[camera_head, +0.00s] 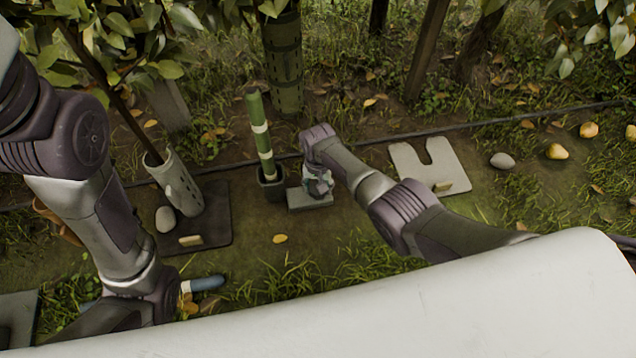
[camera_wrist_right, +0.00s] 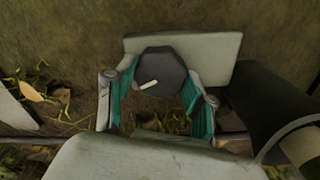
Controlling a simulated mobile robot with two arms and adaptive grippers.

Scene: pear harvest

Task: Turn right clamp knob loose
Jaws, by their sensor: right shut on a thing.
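The clamp knob (camera_wrist_right: 162,72) is dark and many-sided with a pale pointer mark, seen in the right wrist view in front of a grey plate (camera_wrist_right: 212,50). My right gripper (camera_head: 318,184) is at the clamp in the head view, beside the foot of the green stake (camera_head: 262,140). Its teal-padded fingers are on both sides of the knob and shut on it. The grey plate under the gripper also shows in the head view (camera_head: 308,201). The stake stands slightly tilted in a dark square socket (camera_head: 271,187). My left arm reaches down at the left; its gripper is not visible.
A dark plate (camera_head: 215,228) with a stone (camera_head: 166,219) lies left, by a tree in a pale guard (camera_head: 178,186). A notched light plate (camera_head: 425,163), a stone (camera_head: 502,160) and pears (camera_head: 556,152) lie right. A blue-handled item (camera_head: 207,283) lies by my left arm.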

